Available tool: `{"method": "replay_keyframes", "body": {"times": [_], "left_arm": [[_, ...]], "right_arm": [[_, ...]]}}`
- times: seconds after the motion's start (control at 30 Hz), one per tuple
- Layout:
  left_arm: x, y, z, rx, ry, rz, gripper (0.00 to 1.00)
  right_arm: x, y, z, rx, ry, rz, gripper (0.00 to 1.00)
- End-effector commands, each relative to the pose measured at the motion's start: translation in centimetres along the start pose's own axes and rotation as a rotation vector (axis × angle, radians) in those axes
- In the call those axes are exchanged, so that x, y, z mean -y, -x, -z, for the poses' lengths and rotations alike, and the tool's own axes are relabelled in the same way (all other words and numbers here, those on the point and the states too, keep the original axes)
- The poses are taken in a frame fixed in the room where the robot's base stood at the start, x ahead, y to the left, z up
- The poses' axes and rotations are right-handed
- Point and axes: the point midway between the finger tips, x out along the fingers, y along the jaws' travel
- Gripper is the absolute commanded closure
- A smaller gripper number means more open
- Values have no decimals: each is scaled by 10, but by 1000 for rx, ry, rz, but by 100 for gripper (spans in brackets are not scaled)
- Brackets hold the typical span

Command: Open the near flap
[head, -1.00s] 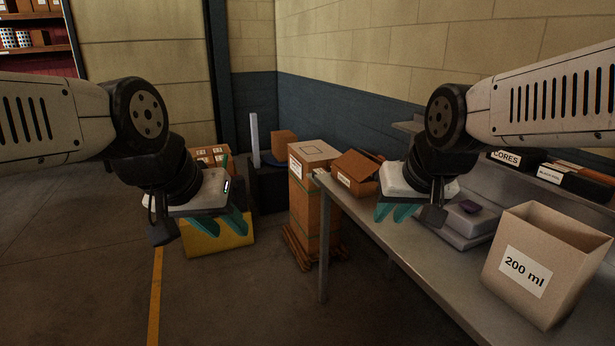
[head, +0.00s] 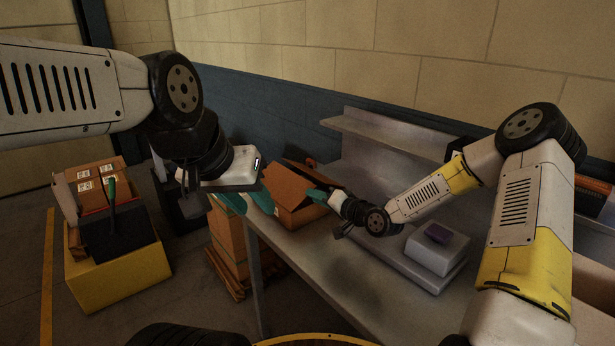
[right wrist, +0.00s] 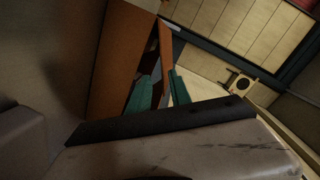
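The brown cardboard box (head: 287,188) stands on the far end of the metal table, with a raised flap (head: 300,170) at its back. My right gripper (head: 325,197) is at the right side of the box, close to its upper edge. In the right wrist view its teal fingers (right wrist: 160,92) are apart, with a narrow orange-brown flap (right wrist: 165,50) reaching down between them. The box wall (right wrist: 113,60) shows beside them; contact is unclear. My left gripper (head: 248,202) is open and empty, left of the box, and partly covers it in the head view.
The metal table (head: 330,268) has free room in front of the box. A metal shelf (head: 390,133) rises behind. A yellow crate (head: 115,270) stands on the floor at left.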

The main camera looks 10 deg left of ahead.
Motion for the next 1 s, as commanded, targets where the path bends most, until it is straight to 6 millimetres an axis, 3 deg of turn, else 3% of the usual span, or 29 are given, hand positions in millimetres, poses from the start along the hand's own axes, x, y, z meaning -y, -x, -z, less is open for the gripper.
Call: {"method": "replay_keyframes", "body": {"times": [0.37, 0.73, 1.0], "left_arm": [[0, 0, 0, 0, 0, 0, 64], [0, 0, 0, 0, 0, 0, 64], [0, 0, 0, 0, 0, 0, 64]], "right_arm": [[4, -16, 7, -123, -150, 142, 75], [12, -71, 14, -121, -149, 141, 75], [13, -86, 17, -121, -149, 139, 75]]}}
